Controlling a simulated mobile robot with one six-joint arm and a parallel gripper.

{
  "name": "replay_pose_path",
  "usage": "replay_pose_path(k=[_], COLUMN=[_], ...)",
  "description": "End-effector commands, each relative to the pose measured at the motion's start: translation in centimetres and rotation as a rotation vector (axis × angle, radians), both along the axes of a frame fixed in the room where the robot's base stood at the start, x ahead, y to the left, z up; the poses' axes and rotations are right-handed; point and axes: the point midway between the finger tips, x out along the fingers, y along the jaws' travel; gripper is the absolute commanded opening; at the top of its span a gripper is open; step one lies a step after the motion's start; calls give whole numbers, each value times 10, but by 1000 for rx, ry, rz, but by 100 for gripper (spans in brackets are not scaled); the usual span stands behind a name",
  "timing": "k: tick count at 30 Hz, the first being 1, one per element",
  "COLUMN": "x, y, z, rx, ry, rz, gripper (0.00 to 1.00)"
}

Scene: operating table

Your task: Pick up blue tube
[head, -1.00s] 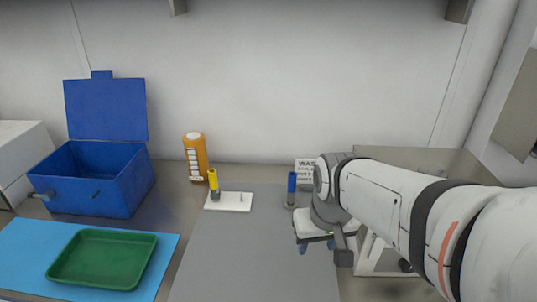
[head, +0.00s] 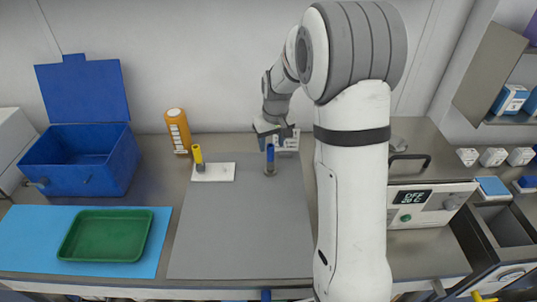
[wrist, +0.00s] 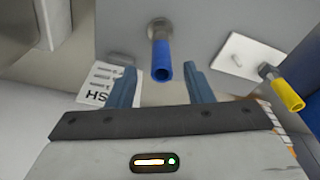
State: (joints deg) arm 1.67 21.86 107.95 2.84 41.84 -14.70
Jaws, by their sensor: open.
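The blue tube (head: 270,153) stands upright in a small metal holder (head: 270,170) near the back of the grey mat in the head view. In the wrist view the blue tube (wrist: 162,62) shows between and just ahead of the two fingers. My gripper (wrist: 163,84) is open, with blue-grey fingers on either side of the tube's line. In the head view my gripper (head: 270,140) is at the tube's upper end. I cannot tell whether a finger touches the tube.
A yellow tube (head: 198,157) stands on a white plate (head: 222,172) to the left. An orange bottle (head: 178,131), open blue box (head: 82,180) and green tray (head: 105,235) are farther left. A white sign (head: 292,141) stands just behind. The mat's front (head: 240,240) is clear.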

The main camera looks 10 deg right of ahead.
Motion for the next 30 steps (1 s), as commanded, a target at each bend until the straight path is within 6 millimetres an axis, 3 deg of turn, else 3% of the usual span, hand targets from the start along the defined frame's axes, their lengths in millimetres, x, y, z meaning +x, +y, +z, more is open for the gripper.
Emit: replay_pose_path(k=[16,25,30], x=[8,9,9], y=[4,5,5], z=[-64,-68,-68], rx=[0,0,0], ry=[3,0,0], rz=[2,2,2], gripper=[47,46,32])
